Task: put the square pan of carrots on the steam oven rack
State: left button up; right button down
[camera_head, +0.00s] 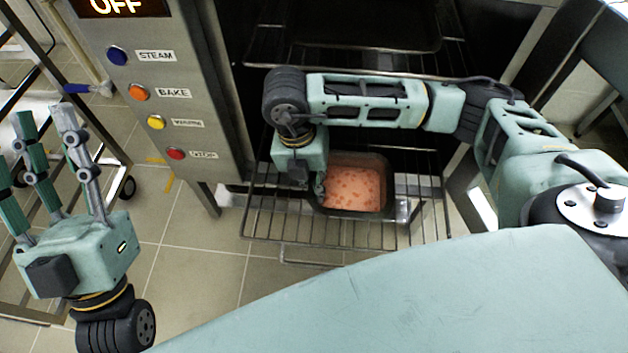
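The square pan (384,195) of orange carrots (352,188) is at the wire oven rack (285,225), which sticks out of the oven front. The pan looks level and appears to rest on the rack, though its underside is hidden. My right gripper (320,188) points down at the pan's left rim. Its fingers are mostly hidden behind its own body, so I cannot tell whether they grip the rim. My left gripper (44,122) is at the far left with its fingers up and spread, empty and away from the pan.
The oven panel (178,95) with its coloured buttons stands left of the opening, its display reading OFF. Another rack (270,45) is higher inside the dark oven. A metal cart (60,75) with wheels is at the left. The tiled floor (200,270) before the oven is clear.

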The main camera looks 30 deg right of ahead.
jog(key=c, duration=1.7)
grip_release()
jog(key=shift+c, duration=0.2)
